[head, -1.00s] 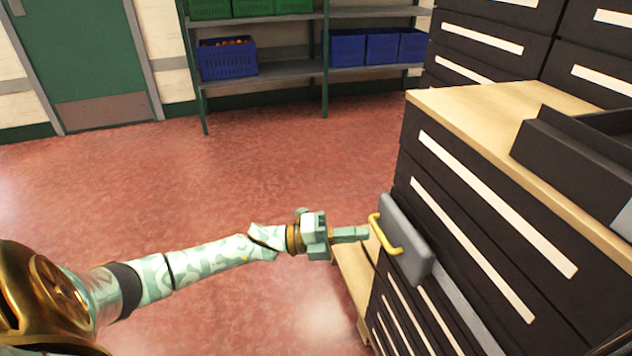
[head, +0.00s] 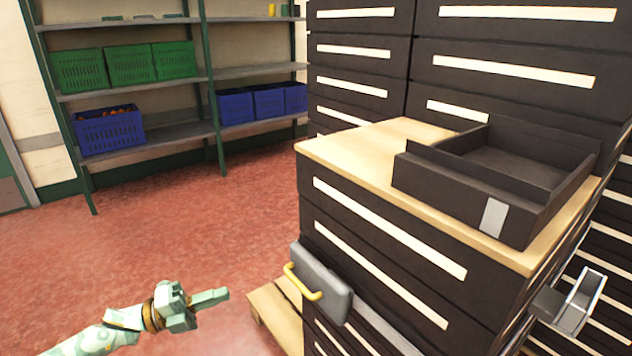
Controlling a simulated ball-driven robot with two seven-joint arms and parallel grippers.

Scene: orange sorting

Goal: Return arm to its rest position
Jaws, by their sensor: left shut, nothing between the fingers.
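My left arm reaches in from the lower left of the head view. Its left gripper (head: 212,297) is shut and empty, with its fingers pointing right. It hangs in free air left of the yellow handle (head: 303,283) on a grey plate (head: 325,283), and a clear gap separates them. The plate is on the side of a stack of dark crates (head: 385,240). My right gripper does not show.
A wooden board topped by a dark open tray (head: 490,172) covers the stack. A wooden pallet (head: 275,315) lies beneath. Green shelving (head: 150,81) with green and blue crates stands at the back left. Red floor (head: 200,225) is clear between.

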